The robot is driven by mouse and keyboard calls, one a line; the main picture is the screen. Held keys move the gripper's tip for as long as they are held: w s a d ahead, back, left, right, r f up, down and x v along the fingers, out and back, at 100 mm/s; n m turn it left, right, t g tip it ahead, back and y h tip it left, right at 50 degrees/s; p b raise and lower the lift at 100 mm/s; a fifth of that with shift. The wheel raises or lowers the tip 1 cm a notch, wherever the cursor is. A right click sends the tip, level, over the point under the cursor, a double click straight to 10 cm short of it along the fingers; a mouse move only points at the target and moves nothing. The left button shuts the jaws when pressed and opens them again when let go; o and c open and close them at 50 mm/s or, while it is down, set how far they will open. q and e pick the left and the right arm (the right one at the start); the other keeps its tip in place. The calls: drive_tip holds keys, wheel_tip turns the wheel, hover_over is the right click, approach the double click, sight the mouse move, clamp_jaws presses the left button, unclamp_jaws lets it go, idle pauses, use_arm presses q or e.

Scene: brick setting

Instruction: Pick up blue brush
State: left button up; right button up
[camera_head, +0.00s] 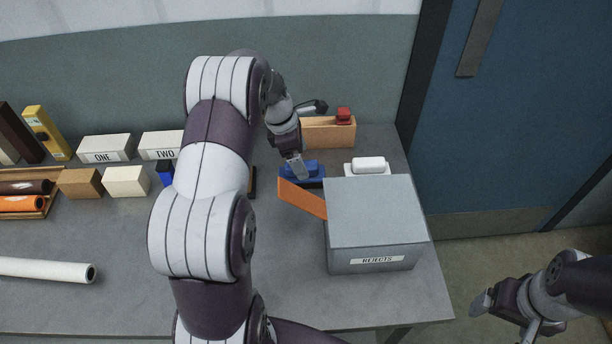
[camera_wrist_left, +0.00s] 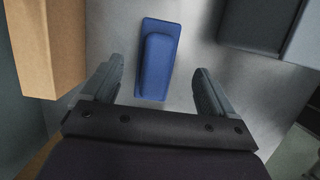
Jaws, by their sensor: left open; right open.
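The blue brush (camera_head: 315,169) lies on the grey table behind the rejects box, partly covered by my left gripper in the head view. In the left wrist view the blue brush (camera_wrist_left: 158,62) lies flat, its near end between the two fingers and its longer part beyond them. My left gripper (camera_wrist_left: 158,95) is open and empty above it; neither finger appears to touch the brush. The left gripper also shows in the head view (camera_head: 297,168). My right gripper (camera_head: 502,312) is at the lower right, clear of the table.
White boxes, blocks and tubes lie at left.

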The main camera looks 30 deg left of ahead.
use_arm(q)
drive_tip(key=x, duration=0.5)
drive_tip(key=shift+a+f, duration=0.15)
drive_tip(key=shift+a, duration=0.2)
drive_tip(key=shift+d+f, duration=0.1)
drive_tip(key=shift+f, duration=0.1)
drive_tip(key=shift+r, duration=0.1)
drive_tip(key=c, duration=1.2)
wheel_tip(320, 180, up, 10)
